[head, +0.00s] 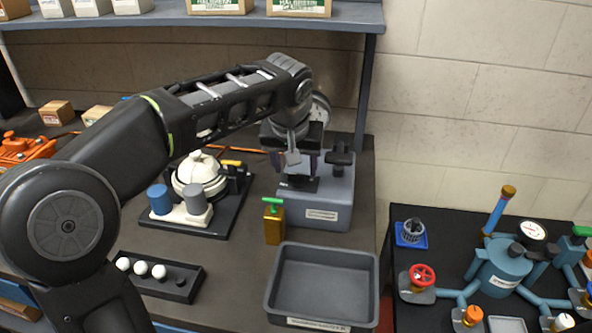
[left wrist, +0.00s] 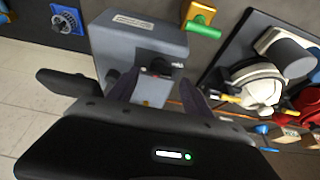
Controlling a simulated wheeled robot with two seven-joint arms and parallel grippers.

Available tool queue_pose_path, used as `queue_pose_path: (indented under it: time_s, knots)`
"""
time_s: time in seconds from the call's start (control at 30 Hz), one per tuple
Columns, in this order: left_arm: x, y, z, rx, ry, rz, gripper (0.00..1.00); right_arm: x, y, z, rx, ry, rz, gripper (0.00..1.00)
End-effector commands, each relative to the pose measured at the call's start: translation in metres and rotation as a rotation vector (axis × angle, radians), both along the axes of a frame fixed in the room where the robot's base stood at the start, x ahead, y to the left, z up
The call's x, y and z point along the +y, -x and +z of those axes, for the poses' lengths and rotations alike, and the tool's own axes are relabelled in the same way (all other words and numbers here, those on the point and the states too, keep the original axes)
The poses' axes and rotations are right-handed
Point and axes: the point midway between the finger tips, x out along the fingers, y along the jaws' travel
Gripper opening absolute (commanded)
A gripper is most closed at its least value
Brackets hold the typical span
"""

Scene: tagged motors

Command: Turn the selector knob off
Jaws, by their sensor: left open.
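A grey control box (head: 318,216) with a white label on its front stands at the back right of the bench. A black knob (head: 340,157) sticks up at the right of its top, and a second black fitting (head: 299,184) sits left of it. I cannot tell which is the selector knob, nor its setting. My left gripper (head: 294,166) is open, pointing down over the second fitting. In the left wrist view the box (left wrist: 135,40) lies ahead, with a dark fitting (left wrist: 160,67) between the fingers; contact cannot be told. My right gripper is out of view.
A gold block with a green handle (head: 273,220) stands left of the box. An empty grey tray (head: 321,318) lies in front. A white-domed device (head: 200,170) is left. A second table with blue pipes and valves (head: 505,270) stands right.

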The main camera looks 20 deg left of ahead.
Motion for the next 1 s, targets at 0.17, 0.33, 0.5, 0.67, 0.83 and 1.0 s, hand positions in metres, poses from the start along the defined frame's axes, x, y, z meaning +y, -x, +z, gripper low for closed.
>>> queue_pose_path:
  time_s: [0.17,0.33,0.5,0.67,0.83,1.0]
  knots:
    - [-0.003,0.011,0.029,-0.004,0.000,0.000,0.58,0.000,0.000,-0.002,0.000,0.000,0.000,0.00]
    - [-0.005,0.018,0.044,-0.001,0.000,0.000,0.58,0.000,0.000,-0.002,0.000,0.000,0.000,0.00]
    - [-0.005,0.019,0.047,0.000,-0.001,0.000,0.58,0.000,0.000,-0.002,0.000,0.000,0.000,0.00]
    - [-0.005,0.019,0.047,0.000,0.000,0.000,0.58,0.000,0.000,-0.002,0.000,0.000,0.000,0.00]
    - [-0.005,0.019,0.047,0.000,-0.001,0.000,0.58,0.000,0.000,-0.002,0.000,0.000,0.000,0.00]
    - [-0.005,0.019,0.057,0.000,0.000,0.000,0.58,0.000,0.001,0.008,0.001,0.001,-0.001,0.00]
